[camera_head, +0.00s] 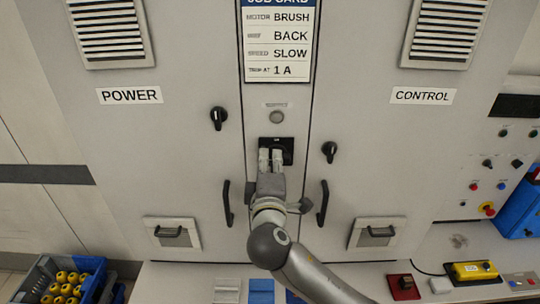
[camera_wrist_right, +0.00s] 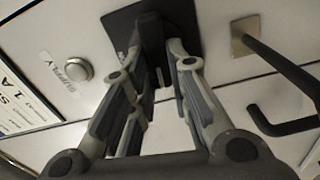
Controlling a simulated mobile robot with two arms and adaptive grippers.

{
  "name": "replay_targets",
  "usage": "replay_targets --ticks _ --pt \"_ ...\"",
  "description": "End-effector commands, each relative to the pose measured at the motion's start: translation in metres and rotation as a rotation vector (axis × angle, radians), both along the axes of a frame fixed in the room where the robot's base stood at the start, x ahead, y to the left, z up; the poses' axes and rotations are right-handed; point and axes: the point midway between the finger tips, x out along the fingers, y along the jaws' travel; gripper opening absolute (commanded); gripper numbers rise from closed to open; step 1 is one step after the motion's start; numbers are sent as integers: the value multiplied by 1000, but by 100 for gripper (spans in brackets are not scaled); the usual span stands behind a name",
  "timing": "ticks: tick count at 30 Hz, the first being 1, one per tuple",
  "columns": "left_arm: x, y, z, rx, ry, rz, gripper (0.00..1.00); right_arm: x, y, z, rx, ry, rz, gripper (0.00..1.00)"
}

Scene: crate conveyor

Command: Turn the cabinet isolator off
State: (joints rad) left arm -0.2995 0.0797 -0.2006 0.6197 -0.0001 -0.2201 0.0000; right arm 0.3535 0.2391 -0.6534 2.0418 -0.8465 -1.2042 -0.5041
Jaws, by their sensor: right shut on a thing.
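The cabinet isolator is a black square plate (camera_head: 289,145) with a black handle, on the narrow middle panel below a round grey lamp or button. My right gripper (camera_head: 271,155) reaches it from below and is shut on the isolator handle. In the right wrist view the black handle (camera_wrist_right: 152,38) stands out from the plate (camera_wrist_right: 184,16) between the two fingers of my right gripper (camera_wrist_right: 158,62). The fingers hide most of the handle in the head view, so its exact angle is hard to tell. My left gripper is not in view.
Black rotary knobs sit on the POWER door (camera_head: 218,118) and CONTROL door (camera_head: 329,151). Black door handles (camera_head: 227,203) (camera_head: 322,203) flank my right gripper closely. A job card (camera_head: 277,45) is above. A blue crate (camera_head: 40,270) with yellow items stands lower left.

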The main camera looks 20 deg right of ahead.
Motion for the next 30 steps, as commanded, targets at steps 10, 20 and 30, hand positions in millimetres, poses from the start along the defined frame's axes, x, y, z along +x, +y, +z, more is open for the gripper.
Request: replay_targets --ticks 10,20,30 --pt "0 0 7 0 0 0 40 0 1 -2 -98 30 3 0" --pt "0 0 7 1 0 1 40 0 1 -3 -107 33 3 0" --pt "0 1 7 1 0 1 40 0 1 -3 -106 32 2 38"
